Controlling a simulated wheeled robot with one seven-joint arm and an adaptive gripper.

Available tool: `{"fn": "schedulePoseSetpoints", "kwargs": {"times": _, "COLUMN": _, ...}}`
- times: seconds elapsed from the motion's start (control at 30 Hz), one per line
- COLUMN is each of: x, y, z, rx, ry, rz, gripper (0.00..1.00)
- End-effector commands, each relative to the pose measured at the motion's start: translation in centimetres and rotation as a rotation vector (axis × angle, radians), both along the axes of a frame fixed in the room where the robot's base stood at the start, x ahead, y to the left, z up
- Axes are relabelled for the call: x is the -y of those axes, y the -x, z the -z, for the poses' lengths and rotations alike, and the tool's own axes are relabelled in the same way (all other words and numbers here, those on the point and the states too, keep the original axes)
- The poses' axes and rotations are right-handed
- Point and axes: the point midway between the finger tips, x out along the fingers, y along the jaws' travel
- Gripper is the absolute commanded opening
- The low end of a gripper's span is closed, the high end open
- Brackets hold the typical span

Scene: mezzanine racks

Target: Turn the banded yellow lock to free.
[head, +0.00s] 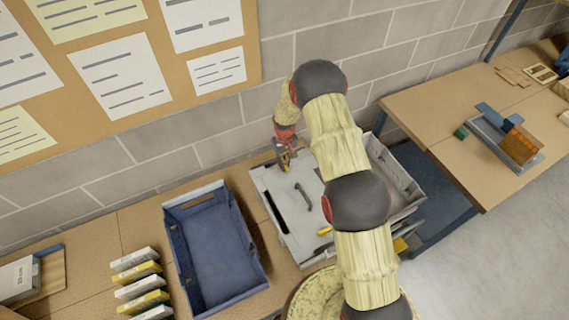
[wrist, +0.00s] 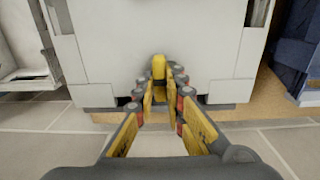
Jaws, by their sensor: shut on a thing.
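My gripper (head: 287,160) is at the case's far edge. In the wrist view, my gripper (wrist: 159,88) is shut on a yellow lock (wrist: 158,67) that stands up between the fingertips. Its lower part is hidden by the fingers, and no band can be made out. A second small yellow piece (head: 325,231) sits on the case's near side, apart from my gripper.
A blue-lined tray (head: 218,250) stands left of the case, with several small boxes (head: 140,280) beyond it. A grey bin (head: 395,175) stands close on the right, partly behind my arm. A block wall (head: 180,155) rises just behind the bench.

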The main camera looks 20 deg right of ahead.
Motion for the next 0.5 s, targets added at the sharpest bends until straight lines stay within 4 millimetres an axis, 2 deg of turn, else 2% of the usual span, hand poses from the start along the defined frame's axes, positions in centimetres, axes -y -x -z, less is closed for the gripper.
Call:
{"fn": "schedulePoseSetpoints", "kwargs": {"times": 0.27, "x": 0.00, "y": -0.12, "z": 0.18, "rx": 0.002, "ry": 0.001, "rz": -0.094, "gripper": 0.00}}
{"fn": "schedulePoseSetpoints", "kwargs": {"times": 0.5, "x": 0.00, "y": -0.08, "z": 0.35, "rx": 0.001, "ry": 0.001, "rz": -0.283, "gripper": 0.00}}
